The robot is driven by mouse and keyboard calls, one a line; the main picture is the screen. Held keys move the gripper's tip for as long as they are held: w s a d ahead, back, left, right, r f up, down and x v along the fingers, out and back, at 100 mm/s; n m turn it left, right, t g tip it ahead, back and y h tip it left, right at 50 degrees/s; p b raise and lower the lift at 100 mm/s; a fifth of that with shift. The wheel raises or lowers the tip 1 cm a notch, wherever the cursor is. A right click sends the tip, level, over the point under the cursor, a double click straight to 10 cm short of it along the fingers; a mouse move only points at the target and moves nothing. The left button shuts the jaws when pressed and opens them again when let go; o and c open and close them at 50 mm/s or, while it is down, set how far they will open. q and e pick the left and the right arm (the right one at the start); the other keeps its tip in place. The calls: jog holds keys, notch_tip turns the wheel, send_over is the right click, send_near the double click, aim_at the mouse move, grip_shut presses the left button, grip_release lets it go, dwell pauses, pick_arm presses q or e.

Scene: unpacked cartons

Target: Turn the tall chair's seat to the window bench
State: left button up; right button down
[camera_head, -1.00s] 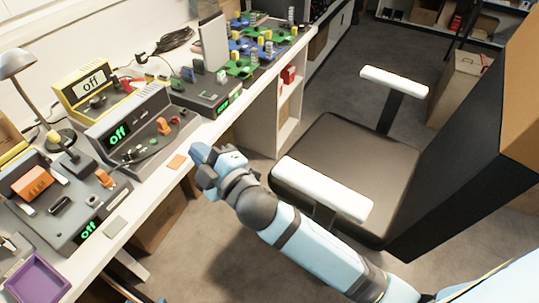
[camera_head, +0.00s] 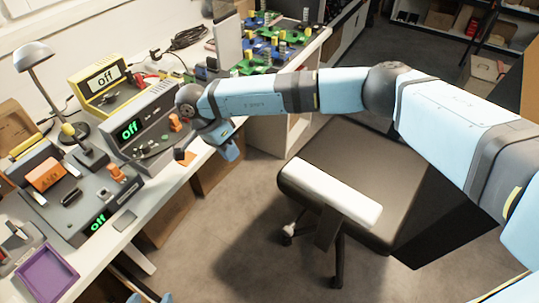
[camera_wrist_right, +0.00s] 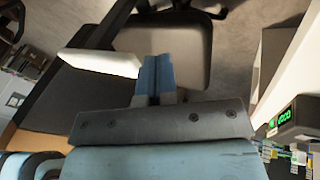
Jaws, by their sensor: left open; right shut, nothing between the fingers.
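The tall chair has a dark seat (camera_head: 385,158), a white-topped armrest (camera_head: 330,190) and a tall black back (camera_head: 465,222) at the right. Its far armrest is hidden by my right arm in the head view. The right wrist view shows the seat (camera_wrist_right: 180,35), one white armrest (camera_wrist_right: 100,63) and the back (camera_wrist_right: 75,95). My right gripper (camera_head: 230,152) is shut and empty, beside the white workbench (camera_head: 178,180) and apart from the chair; its fingers (camera_wrist_right: 155,58) show together in the wrist view.
The workbench carries a lamp (camera_head: 35,55), grey devices with green displays (camera_head: 128,130), a yellow device (camera_head: 100,80) and a purple tray (camera_head: 47,275). Boxes (camera_head: 165,212) stand under it. Bare floor (camera_head: 240,225) lies between bench and chair.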

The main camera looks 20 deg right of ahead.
jog(key=w+d+r+h, duration=0.3)
jog(key=d, duration=0.2)
jog(key=s+d+f, duration=0.5)
jog(key=d+f, duration=0.2)
jog(key=d, duration=0.1)
jog(key=shift+f, duration=0.1)
